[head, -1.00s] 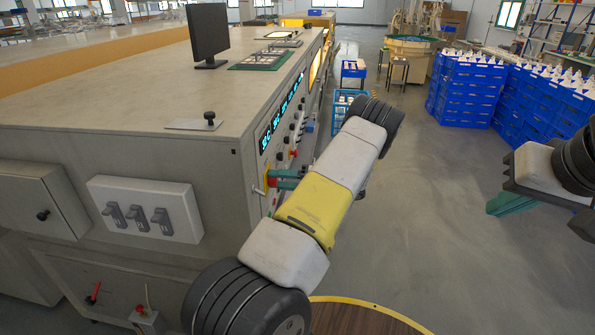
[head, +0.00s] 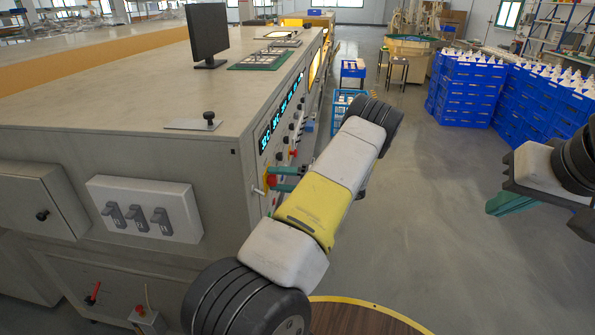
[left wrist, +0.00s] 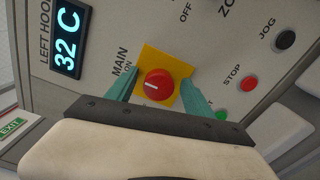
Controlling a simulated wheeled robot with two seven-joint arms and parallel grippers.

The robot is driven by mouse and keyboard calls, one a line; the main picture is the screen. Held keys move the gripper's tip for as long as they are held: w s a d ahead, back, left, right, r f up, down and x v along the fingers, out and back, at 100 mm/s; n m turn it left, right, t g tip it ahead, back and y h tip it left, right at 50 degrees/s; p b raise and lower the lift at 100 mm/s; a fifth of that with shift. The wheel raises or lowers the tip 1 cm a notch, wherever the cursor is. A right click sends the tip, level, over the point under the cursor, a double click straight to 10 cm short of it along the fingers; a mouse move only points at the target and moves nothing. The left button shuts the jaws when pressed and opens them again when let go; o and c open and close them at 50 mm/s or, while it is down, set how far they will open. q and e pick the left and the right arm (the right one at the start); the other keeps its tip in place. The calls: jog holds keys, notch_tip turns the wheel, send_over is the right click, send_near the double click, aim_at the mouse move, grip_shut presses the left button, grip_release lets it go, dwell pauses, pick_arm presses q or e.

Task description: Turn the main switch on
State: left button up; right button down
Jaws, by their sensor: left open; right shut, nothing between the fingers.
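The main switch is a red knob (left wrist: 158,86) on a yellow square plate (left wrist: 176,62), beside the words MAIN, ON and OFF in the left wrist view. Its white mark lies on the knob's left side, the side of the word ON. In the head view the red knob (head: 271,181) shows at the panel's near end. My left gripper (left wrist: 160,77) is open, with one green finger on each side of the knob; whether they touch it cannot be told. In the head view my right gripper (head: 512,202) is shut and empty, far right over the floor.
A red STOP button (left wrist: 249,84), a dark JOG button (left wrist: 285,39) and a lit display (left wrist: 67,37) reading 32 C are near the switch. A monitor (head: 208,33) stands on the cabinet. Blue crates (head: 466,92) stand at right. The floor between is clear.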

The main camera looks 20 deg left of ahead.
pick_arm(q)
jog(key=v, duration=0.8)
jog(key=shift+a+r, duration=0.1)
jog(key=s+d+r+n+t+h, duration=0.1)
jog(key=s+d+r+n+h, duration=0.2)
jog(key=s+r+n+h, duration=1.05)
jog(key=s+d+r+n+t+h, duration=0.6)
jog(key=s+d+r+n+t, duration=0.3)
jog(key=s+n, duration=0.5)
notch_tip(320, 180, up, 3)
jog(key=d+n, duration=0.2)
jog(key=n, duration=0.1)
jog(key=shift+s+d+f, duration=0.2)
jog(key=shift+d, duration=0.05)
